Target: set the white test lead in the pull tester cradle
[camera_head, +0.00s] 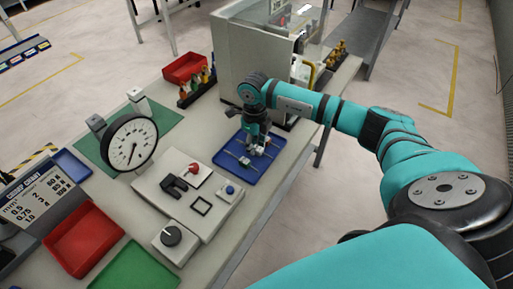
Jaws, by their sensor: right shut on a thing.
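My right gripper (258,146) reaches down over the blue tray (228,165) and is shut on what looks like the white test lead, low at the tray. The held lead is mostly hidden by the fingers and too small to make out clearly. Another thin pale lead (241,159) lies in the tray to the left of the fingers. The pull tester (160,189) is a flat white unit left of the tray. Its black U-shaped cradle (175,187) is empty. My left gripper is not in view.
A round dial gauge (130,142) stands behind the tester, with a red button (193,169) and blue button (229,190) on the unit. Red bins (85,238), a crimp chart (40,196) and a grey machine (240,55) stand around. The bench between tray and tester is clear.

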